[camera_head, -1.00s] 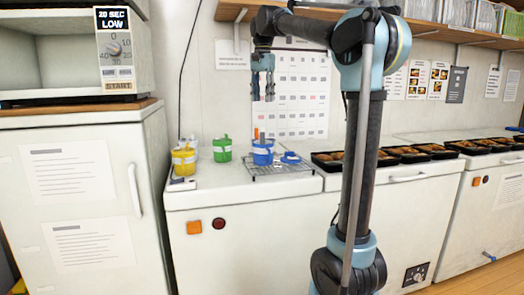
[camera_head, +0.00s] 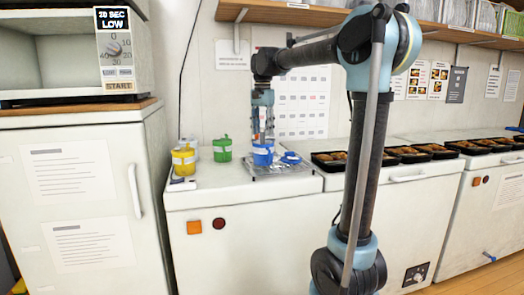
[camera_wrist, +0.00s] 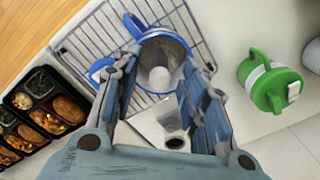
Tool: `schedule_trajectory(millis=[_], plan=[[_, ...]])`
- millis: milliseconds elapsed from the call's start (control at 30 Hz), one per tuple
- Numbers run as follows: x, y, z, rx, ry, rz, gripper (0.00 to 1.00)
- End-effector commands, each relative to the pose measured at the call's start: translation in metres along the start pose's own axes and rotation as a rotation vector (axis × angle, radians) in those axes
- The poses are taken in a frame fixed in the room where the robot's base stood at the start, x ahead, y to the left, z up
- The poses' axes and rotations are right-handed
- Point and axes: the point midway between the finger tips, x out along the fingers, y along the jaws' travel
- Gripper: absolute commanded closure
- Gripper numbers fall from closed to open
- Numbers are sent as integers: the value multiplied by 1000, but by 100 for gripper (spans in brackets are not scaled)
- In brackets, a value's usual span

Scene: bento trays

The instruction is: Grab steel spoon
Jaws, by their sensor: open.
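The blue cup (camera_head: 262,155) stands on the wire rack, and in the wrist view the open blue cup (camera_wrist: 138,26) is seen from above with its blue handle at the left. A pale rounded shape, possibly part of the steel spoon (camera_wrist: 160,79), shows inside it. A pale piece with a dark end lies between the fingers nearer the camera; I cannot tell whether it belongs to the spoon. My gripper (camera_head: 262,138) points down just above the cup. In the wrist view my gripper (camera_wrist: 163,70) is open, its fingers on either side of the pale shape, not closed on it.
A green cup (camera_head: 222,150) and a yellow cup (camera_head: 183,163) stand to the left, with a white cup (camera_head: 189,142) behind. A blue lid (camera_head: 291,157) lies on the rack (camera_wrist: 88,42). Black food trays (camera_head: 330,164) line the counter at the right.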

Motion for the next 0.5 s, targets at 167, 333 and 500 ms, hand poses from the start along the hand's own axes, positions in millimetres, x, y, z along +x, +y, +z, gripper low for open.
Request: schedule_trajectory(millis=[167, 333, 500], plan=[[22, 0, 0, 0, 0, 0, 60], [28, 0, 0, 0, 0, 0, 60], [28, 0, 0, 0, 0, 0, 60]])
